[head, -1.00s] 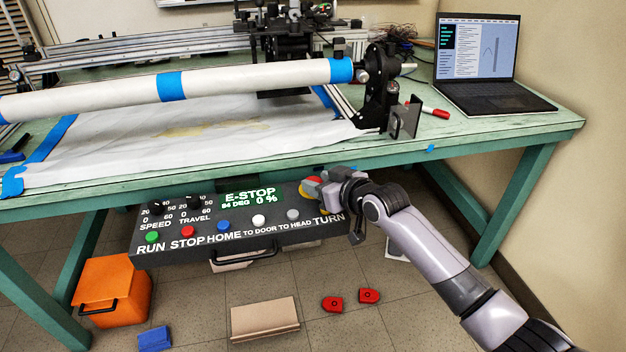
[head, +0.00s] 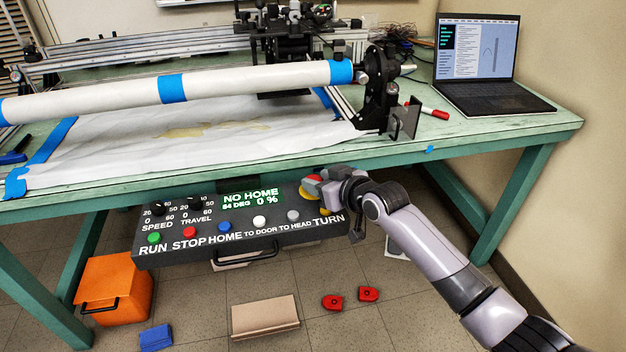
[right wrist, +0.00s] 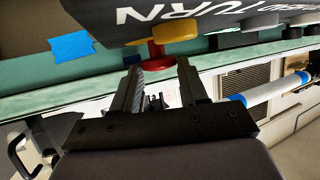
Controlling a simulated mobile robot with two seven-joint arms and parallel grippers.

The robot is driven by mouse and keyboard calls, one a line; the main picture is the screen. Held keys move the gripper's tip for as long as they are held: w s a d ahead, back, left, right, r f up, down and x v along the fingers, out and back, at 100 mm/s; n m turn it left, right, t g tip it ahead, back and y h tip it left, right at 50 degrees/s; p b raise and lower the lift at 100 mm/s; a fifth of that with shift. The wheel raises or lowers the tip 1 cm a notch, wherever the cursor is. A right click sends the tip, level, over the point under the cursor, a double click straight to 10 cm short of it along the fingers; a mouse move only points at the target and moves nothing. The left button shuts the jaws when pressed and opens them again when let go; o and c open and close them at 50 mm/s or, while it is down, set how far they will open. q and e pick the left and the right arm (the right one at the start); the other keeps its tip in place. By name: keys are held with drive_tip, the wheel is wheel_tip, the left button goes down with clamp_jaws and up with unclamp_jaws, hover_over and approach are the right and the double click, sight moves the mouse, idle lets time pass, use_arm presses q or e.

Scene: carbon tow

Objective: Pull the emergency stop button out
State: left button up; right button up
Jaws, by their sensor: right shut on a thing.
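The emergency stop button (head: 312,181) is red on a yellow base (head: 307,192) at the right end of the dark control panel (head: 190,248), partly hidden by my gripper. In the right wrist view its red head (right wrist: 153,64) and stem show between the two fingers, with the yellow base (right wrist: 177,32) above. My right gripper (head: 325,185) is shut on the button's head; its fingers also show in the right wrist view (right wrist: 158,72). The panel display (head: 252,197) reads "NO HOME", "84 DEG" and "0 %". My left gripper is not in view.
The panel hangs under the front edge of the green table (head: 500,128), close to my gripper. A white roller (head: 250,82), a laptop (head: 478,65) and a red marker (head: 430,112) are on the table. An orange box (head: 114,290) and red parts (head: 368,294) lie on the floor below.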

drive_tip(key=o, duration=0.9)
drive_tip(key=shift+r, duration=0.1)
drive_tip(key=shift+o, duration=0.2)
drive_tip(key=p+v, duration=0.3)
drive_tip(key=p, duration=0.1)
drive_tip(key=shift+r, duration=0.2)
drive_tip(key=p+v, duration=0.2)
drive_tip(key=p, duration=0.1)
drive_tip(key=shift+s+d, duration=0.2)
drive_tip(key=shift+s, duration=0.1)
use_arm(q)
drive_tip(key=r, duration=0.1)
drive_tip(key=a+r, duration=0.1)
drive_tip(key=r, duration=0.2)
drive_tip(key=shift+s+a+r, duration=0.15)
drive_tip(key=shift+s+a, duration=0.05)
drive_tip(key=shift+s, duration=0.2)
use_arm(e)
drive_tip(key=shift+s+f, duration=0.1)
